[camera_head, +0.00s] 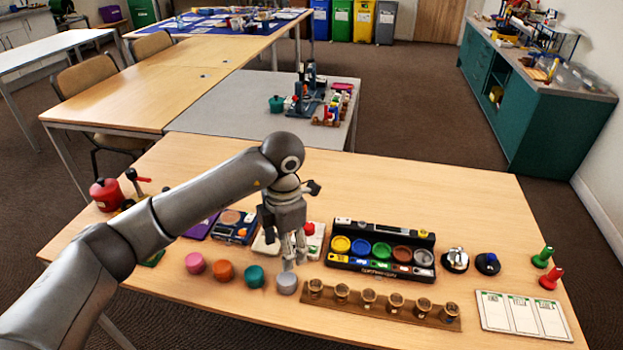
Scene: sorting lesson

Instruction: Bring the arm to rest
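My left arm comes in from the left and reaches over the near wooden table (480,195). My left gripper (293,262) points down just above or behind a grey round piece (287,283). Its fingertips look close together; I cannot tell whether they are apart or touch the piece. My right gripper is not in view.
Pink (195,263), orange (223,271) and teal (254,277) round pieces lie left of the grey one. A black tray with coloured dishes (381,250) and a wooden rack of small cups (381,304) stand right. The table's back right is clear.

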